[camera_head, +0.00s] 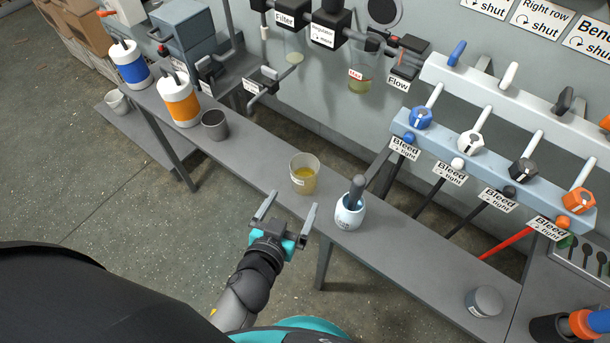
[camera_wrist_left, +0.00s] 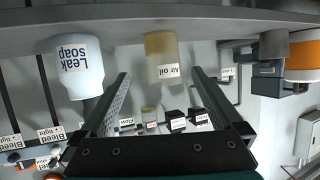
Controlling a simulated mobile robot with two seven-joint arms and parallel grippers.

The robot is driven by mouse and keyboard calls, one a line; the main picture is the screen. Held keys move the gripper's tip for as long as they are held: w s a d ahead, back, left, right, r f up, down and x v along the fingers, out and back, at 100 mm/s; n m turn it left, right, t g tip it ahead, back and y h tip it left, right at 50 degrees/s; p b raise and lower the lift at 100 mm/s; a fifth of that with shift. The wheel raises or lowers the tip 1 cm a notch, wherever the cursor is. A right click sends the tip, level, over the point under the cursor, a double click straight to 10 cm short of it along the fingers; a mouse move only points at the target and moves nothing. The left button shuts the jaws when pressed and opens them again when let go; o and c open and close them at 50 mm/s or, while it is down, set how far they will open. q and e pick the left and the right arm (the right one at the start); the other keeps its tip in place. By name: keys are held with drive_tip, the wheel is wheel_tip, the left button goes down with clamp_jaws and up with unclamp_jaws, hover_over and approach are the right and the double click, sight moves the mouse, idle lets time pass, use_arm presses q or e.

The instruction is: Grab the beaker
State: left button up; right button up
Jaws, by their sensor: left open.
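The beaker (camera_head: 304,176) is a clear cup with yellow liquid, upright on the narrow grey bench. In the left wrist view the picture is upside down, and the beaker (camera_wrist_left: 161,55) carries an "Air oil" label. My left gripper (camera_head: 287,212) is open and empty in front of the bench, its two fingers pointing toward the beaker. In the left wrist view the beaker appears between and beyond the fingertips (camera_wrist_left: 160,75), apart from them. My right gripper is not in view.
A white "Leak soap" pot (camera_head: 349,214) with a dark-handled tool stands right of the beaker. A dark grey cup (camera_head: 215,126) and an orange-banded bottle (camera_head: 179,103) stand left. A grey pot (camera_head: 484,302) is farther right. Valves and hoses (camera_head: 471,143) line the back wall.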

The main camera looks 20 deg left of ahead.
use_arm(q)
drive_tip(key=b, duration=0.1)
approach(308, 169)
drive_tip(key=x, duration=0.4)
drive_tip(key=shift+s+d+f, duration=0.15)
drive_tip(key=shift+d+f, duration=0.05)
drive_tip(key=shift+f, duration=0.1)
drive_tip(key=shift+w+f, duration=0.15)
drive_tip(key=shift+w, duration=0.45)
drive_tip(key=shift+b+x, duration=0.4)
drive_tip(key=shift+x, duration=1.9)
drive_tip(key=shift+w+a, duration=0.1)
drive_tip(key=shift+a, duration=0.1)
drive_tip(key=c, duration=1.3)
drive_tip(key=shift+r, duration=0.25)
drive_tip(key=shift+r, duration=0.1)
